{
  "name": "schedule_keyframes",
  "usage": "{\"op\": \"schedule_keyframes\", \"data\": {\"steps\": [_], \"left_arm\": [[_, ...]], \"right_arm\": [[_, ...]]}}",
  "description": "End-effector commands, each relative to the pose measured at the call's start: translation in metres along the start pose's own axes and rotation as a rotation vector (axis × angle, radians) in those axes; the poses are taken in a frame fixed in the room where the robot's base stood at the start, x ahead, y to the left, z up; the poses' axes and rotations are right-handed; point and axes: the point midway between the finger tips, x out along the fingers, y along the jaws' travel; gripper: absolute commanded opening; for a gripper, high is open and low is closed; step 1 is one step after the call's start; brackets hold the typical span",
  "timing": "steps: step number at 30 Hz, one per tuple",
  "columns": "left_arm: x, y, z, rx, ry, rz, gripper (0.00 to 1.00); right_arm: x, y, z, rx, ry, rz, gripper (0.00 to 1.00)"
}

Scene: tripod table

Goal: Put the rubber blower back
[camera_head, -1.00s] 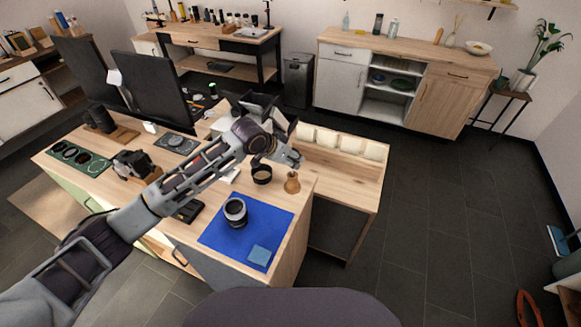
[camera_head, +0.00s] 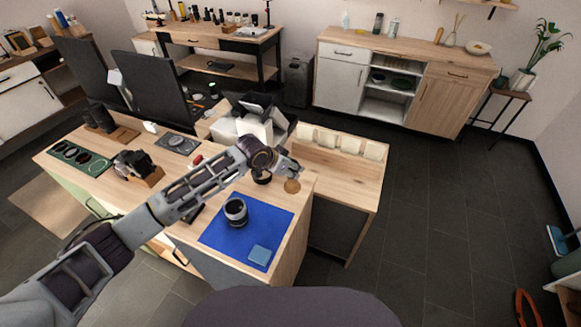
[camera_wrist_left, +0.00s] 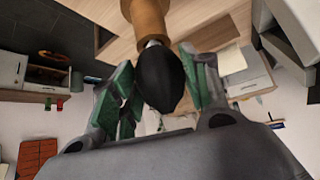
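The rubber blower is a black bulb (camera_wrist_left: 160,78) with a short metal nozzle, seen in the left wrist view. My left gripper (camera_wrist_left: 160,92) has its green-padded fingers closed on both sides of the bulb. The nozzle points at a tan wooden holder (camera_wrist_left: 148,18), its end close to or at the holder's near end; I cannot tell if it is inside. In the head view, the left gripper (camera_head: 287,168) is just above the small wooden holder (camera_head: 292,186) on the table's right part and hides the blower. My right gripper is not in view.
A blue mat (camera_head: 218,240) holds a dark lens (camera_head: 236,211) and a blue cloth (camera_head: 259,254). A round dark container (camera_head: 262,178) stands close left of the gripper. A camera (camera_head: 134,163) is further left. The wooden surface right of the holder is clear.

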Motion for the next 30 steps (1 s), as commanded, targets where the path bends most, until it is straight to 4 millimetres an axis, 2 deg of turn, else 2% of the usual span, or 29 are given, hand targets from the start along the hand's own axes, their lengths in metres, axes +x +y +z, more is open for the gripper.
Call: {"op": "schedule_keyframes", "data": {"steps": [13, 15, 18, 30], "left_arm": [[0.0064, -0.0001, 0.0055, -0.001, 0.000, 0.000, 0.43], [0.0062, -0.0002, 0.0053, -0.001, 0.000, 0.000, 0.55], [0.0061, -0.0002, 0.0053, -0.001, 0.000, 0.000, 0.67], [0.0049, -0.0002, 0.0041, 0.000, 0.000, 0.000, 0.67]], "right_arm": [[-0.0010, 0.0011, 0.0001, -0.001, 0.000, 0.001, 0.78], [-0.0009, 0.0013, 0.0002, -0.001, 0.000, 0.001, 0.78], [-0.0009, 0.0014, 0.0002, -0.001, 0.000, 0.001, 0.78], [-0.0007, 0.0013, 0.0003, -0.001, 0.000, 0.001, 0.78]]}}
